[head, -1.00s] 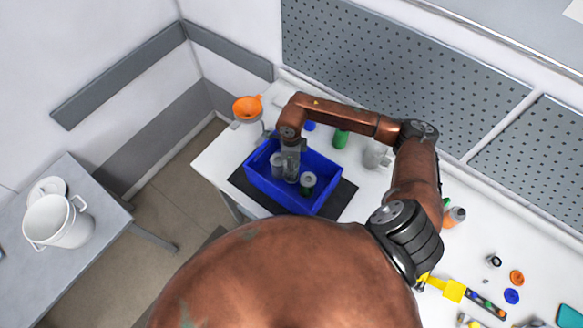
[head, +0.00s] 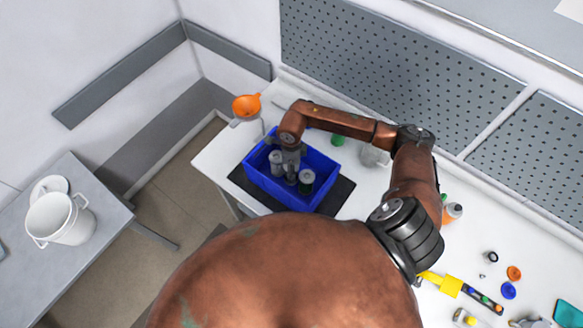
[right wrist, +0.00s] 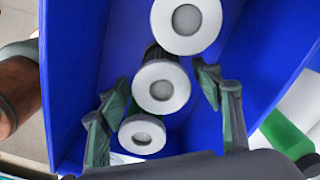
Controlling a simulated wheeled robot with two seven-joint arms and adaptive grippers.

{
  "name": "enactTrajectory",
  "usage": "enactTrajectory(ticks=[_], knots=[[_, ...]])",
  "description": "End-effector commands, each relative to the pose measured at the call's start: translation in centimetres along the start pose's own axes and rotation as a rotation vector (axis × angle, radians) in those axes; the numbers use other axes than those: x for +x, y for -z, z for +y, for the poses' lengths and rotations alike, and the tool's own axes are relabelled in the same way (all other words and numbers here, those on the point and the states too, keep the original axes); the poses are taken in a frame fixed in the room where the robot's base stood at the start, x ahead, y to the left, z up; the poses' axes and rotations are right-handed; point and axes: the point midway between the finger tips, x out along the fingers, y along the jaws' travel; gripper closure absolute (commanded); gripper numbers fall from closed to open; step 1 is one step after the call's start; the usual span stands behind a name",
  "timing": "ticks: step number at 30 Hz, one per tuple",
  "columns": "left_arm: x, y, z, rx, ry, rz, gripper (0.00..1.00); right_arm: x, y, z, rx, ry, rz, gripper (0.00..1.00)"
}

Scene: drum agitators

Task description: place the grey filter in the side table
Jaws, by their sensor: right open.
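Three cylindrical filters with pale ring-shaped tops stand in the blue bin (head: 322,202). In the right wrist view, a middle filter (right wrist: 161,88) lies between the fingers, with one filter (right wrist: 186,25) beyond it and one (right wrist: 141,134) nearer the palm. In the head view, one filter (head: 276,159) is left of the gripper and one (head: 306,177) is right of it. My right gripper (right wrist: 160,95) is open and down in the bin; its fingers (head: 291,176) are partly hidden in the head view. The grey side table (head: 105,225) is at left. My left gripper is out of view.
A white bucket (head: 62,220) and white lid (head: 48,187) stand on the side table. An orange funnel (head: 246,105) is behind the bin. A green object (head: 338,139) is right of it. A floor gap (head: 170,190) separates the tables.

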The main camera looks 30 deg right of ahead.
Motion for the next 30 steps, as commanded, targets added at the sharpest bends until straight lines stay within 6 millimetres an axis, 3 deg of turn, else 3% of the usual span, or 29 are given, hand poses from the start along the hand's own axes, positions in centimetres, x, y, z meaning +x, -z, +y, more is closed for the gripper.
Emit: enactTrajectory(ticks=[8,14,21,30], knots=[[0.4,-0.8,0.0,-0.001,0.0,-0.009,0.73,-1.3,-0.1,-0.1,-0.001,0.003,-0.004,0.41],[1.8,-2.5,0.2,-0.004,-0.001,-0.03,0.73,-5.2,-0.1,-0.2,-0.003,0.006,-0.002,0.41],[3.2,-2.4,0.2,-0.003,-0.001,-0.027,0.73,-9.8,0.0,-0.1,-0.001,0.003,-0.001,0.41],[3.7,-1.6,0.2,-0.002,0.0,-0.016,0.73,-12.2,0.0,0.0,-0.001,0.0,-0.001,0.41]])
